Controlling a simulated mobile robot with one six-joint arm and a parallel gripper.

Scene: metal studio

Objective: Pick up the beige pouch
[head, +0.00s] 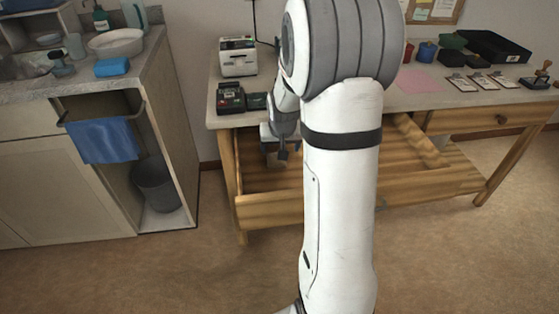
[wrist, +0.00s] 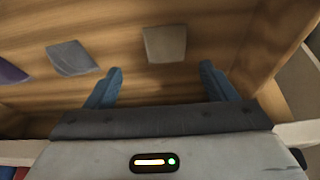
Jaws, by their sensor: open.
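The beige pouch (wrist: 165,44) shows in the wrist view as a small pale square lying on the wooden bottom of an open drawer (wrist: 120,20). It lies ahead of the gap between the fingers, apart from both. My gripper (wrist: 160,78) is open and empty, its two blue fingers spread. In the head view my gripper (head: 282,153) is low over the left part of the open drawer (head: 265,212). I cannot make out the pouch there; my arm hides part of the drawer.
A grey-blue packet (wrist: 72,58) and a purple item (wrist: 10,72) lie left of the pouch. The drawer's side wall (wrist: 275,50) rises close to the right finger. A label printer (head: 238,56) and a card terminal (head: 230,97) stand on the desk above.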

